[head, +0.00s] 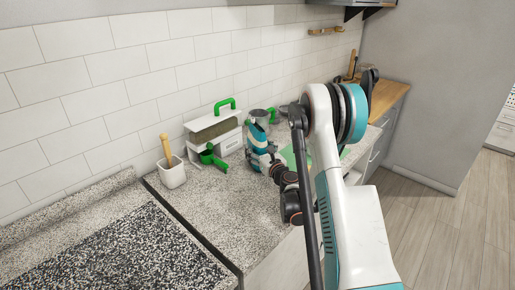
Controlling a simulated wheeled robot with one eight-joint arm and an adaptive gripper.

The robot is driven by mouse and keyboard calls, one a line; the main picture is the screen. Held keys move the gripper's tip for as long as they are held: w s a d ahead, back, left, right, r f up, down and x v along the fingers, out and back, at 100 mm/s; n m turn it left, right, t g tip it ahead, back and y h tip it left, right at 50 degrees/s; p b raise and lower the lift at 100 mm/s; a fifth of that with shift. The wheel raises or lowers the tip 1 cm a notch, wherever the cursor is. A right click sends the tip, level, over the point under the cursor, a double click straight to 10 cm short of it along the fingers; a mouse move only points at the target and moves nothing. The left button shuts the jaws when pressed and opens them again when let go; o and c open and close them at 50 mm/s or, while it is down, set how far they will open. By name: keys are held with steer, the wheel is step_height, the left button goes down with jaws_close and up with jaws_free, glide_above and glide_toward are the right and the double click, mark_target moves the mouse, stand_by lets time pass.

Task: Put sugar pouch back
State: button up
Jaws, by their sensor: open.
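I cannot make out a sugar pouch in the head view. My white and teal arm fills the right middle and hides part of the counter (215,205). Its dark wrist joints are over the counter near the middle. My gripper's fingers cannot be seen, so I cannot tell where they are relative to anything.
A white container with a green handle (212,135) stands by the tiled wall, with a green scoop (211,158) in front. A white cup (172,175) holds a wooden-handled tool. A green flat thing (290,158) is partly hidden. The front counter is clear.

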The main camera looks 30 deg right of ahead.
steer(key=s+b, duration=0.2)
steer(key=s, duration=0.2)
steer(key=s+b, duration=0.2)
steer(key=s, duration=0.3)
steer(key=shift+a+f+b, duration=0.15)
steer(key=shift+a+b, duration=0.05)
steer(key=shift+b, duration=0.15)
steer(key=shift+s+r+b, duration=0.2)
steer(key=shift+s+b, duration=0.35)
steer(key=shift+s, duration=0.35)
